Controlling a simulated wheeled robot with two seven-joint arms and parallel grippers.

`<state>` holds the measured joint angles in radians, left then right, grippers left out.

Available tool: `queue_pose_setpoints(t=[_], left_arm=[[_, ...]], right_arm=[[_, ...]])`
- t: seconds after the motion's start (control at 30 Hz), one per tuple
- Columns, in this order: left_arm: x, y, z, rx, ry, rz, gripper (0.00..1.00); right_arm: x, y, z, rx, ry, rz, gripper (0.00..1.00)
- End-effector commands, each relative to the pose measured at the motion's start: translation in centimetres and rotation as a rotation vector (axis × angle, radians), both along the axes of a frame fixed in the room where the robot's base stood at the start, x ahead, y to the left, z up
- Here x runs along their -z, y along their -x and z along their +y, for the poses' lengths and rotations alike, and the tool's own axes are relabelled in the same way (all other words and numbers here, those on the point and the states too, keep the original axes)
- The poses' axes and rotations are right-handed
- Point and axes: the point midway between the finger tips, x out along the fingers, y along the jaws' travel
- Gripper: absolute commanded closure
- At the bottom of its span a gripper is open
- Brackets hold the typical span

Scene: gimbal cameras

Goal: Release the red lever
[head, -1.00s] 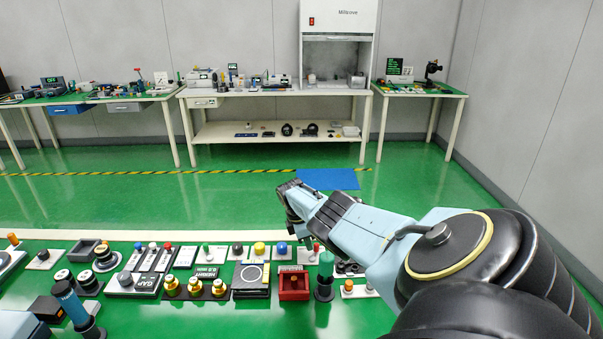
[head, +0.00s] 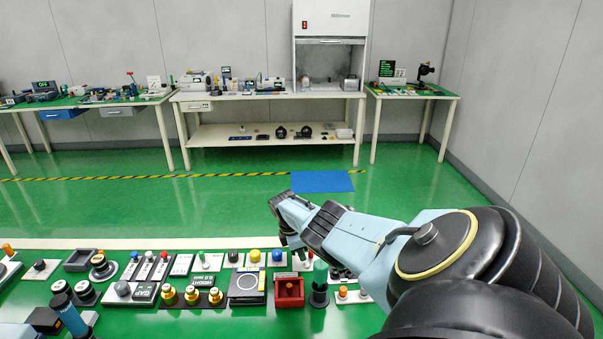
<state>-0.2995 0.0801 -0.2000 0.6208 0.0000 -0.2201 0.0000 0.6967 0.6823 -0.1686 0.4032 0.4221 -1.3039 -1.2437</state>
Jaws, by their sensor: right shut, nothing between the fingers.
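A small lever with a red tip (head: 310,254) stands on a light base in the back row of the green table, right of centre in the head view. My right gripper (head: 296,250) reaches down just left of it, with its fingers pointing at the table. The fingers are shut and empty. They are small and partly hidden by the wrist, so I cannot tell whether they touch the lever. The lever's exact tilt is too small to tell.
A blue button (head: 277,255) and a yellow button (head: 255,256) stand left of the gripper. A red box (head: 289,302) and a dark green-topped cylinder (head: 320,290) stand in front. Another red-tipped control (head: 163,255) is further left. Open floor lies beyond the table.

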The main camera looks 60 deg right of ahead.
Motion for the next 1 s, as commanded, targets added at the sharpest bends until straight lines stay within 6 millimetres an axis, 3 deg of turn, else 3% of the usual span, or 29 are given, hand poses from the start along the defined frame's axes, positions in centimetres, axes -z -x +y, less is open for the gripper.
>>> queue_pose_setpoints(t=[0.23,0.4,0.6,0.8,1.0], left_arm=[[-0.7,0.0,0.0,0.000,0.000,0.001,0.76],[-3.5,-0.2,0.0,0.000,-0.001,-0.002,0.76],[-5.2,0.1,0.0,0.000,0.000,0.002,0.76],[-5.7,0.2,0.0,0.000,0.000,0.003,0.76],[-5.7,0.2,0.0,0.000,-0.001,0.003,0.76]], right_arm=[[-0.1,-1.5,2.3,0.008,-0.003,-0.002,1.00],[-4.1,-2.0,2.5,0.009,0.002,-0.003,1.00],[-7.7,-2.7,3.1,0.010,0.002,-0.002,1.00],[-9.5,-3.1,3.5,0.011,0.001,0.000,1.00],[-9.8,-3.1,3.6,0.011,0.000,-0.001,1.00]])
